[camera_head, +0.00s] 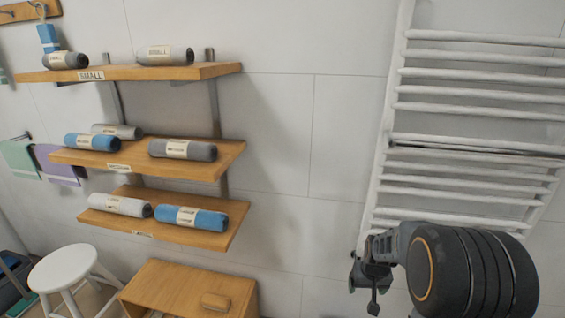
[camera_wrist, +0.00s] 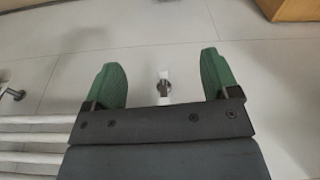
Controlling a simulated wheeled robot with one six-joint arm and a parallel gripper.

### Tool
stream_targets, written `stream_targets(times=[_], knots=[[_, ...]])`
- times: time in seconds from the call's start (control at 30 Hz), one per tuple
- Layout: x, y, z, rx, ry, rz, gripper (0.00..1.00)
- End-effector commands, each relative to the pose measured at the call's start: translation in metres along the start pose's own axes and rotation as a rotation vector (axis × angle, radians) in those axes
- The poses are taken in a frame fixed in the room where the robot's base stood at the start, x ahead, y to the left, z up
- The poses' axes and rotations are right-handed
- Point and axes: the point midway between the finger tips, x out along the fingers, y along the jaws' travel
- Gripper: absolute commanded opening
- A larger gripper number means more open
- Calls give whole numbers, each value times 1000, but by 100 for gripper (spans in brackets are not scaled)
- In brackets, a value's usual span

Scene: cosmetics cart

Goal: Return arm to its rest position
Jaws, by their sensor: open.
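My gripper shows in the wrist view (camera_wrist: 163,85) with its two green fingers wide apart and nothing between them. A small white and metal fitting on the pale surface shows beyond the gap. In the head view, part of my dark arm is at the lower right, in front of the towel rail. My fingertips cannot be made out in the head view.
A white ladder towel rail (camera_head: 455,183) is on the right wall. Wooden shelves (camera_head: 215,150) with rolled grey and blue towels are on the left. A wooden box (camera_head: 165,285) and a white stool (camera_head: 62,268) stand below. The wall between shelves and rail is bare.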

Motion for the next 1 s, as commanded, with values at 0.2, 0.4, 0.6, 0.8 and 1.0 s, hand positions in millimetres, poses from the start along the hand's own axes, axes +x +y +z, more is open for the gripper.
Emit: stream_targets(times=[0.2, 0.4, 0.6, 0.8, 1.0], knots=[[-180, -36, 30, -46, 74, -9, 81], [-273, -55, 72, -76, 119, -20, 81], [-318, -62, 102, -92, 147, -28, 81], [-330, -66, 114, -98, 156, -32, 81], [-329, -66, 114, -98, 156, -32, 81]])
